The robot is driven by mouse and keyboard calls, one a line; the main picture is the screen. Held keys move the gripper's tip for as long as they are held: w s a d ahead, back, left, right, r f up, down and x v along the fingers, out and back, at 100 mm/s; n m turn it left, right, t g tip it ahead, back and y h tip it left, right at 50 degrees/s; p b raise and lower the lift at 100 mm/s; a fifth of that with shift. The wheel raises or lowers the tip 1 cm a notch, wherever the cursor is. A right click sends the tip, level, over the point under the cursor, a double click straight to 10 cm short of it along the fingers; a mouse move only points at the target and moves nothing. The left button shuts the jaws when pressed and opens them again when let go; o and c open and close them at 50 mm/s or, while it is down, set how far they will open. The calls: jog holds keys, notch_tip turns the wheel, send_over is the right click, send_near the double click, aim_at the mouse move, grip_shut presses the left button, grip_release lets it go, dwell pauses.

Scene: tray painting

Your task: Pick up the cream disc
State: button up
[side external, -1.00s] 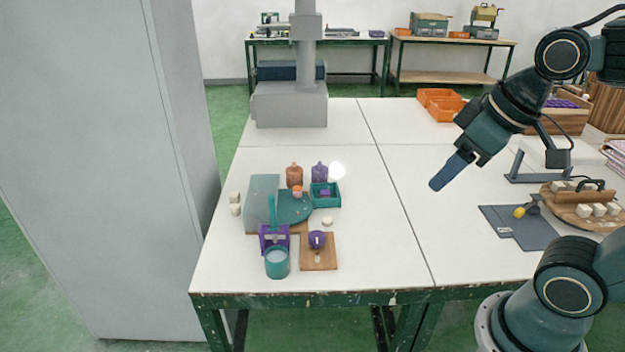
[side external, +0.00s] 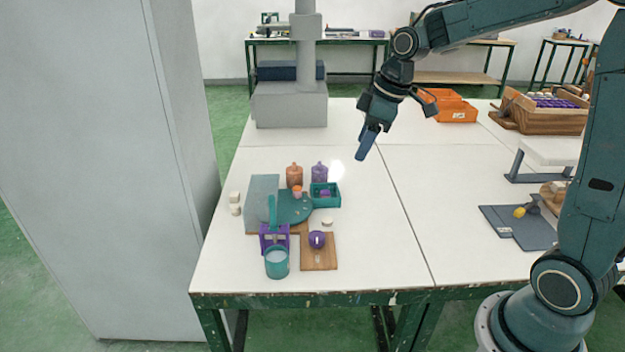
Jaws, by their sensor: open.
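A small cream disc (side external: 327,222) lies flat on the white table, just right of the teal round palette (side external: 296,212) and above the small wooden board (side external: 319,252). My gripper (side external: 362,156) hangs in the air up and to the right of the disc, well apart from it, tilted with its tip pointing down and left. It is open and nothing shows in it. The gap between its fingers is too small to make out from here.
Near the disc stand a teal open box (side external: 326,200), an orange bottle (side external: 294,175), a purple bottle (side external: 319,172) and a teal cup (side external: 277,263). The table right of the disc is clear.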

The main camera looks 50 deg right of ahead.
jog(key=w+d+f+n+y, duration=0.1)
jog(key=w+d+f+n, duration=0.1)
jog(key=w+d+f, duration=0.5)
jog(key=n+y, duration=0.1)
jog(key=n, duration=0.1)
send_near(328, 219)
jog(key=shift+w+a+f+g, duration=0.1)
jog(key=shift+w+f+g, duration=0.2)
jog(key=shift+f, duration=0.35)
jog(key=shift+w+a+f+g, duration=0.15)
jog(key=shift+w+f, duration=0.2)
jog(key=shift+f, duration=0.35)
jog(key=shift+x, duration=2.55)
jog(key=shift+w+a+r, duration=0.1)
jog(key=shift+a, duration=0.1)
jog(key=c, duration=1.1)
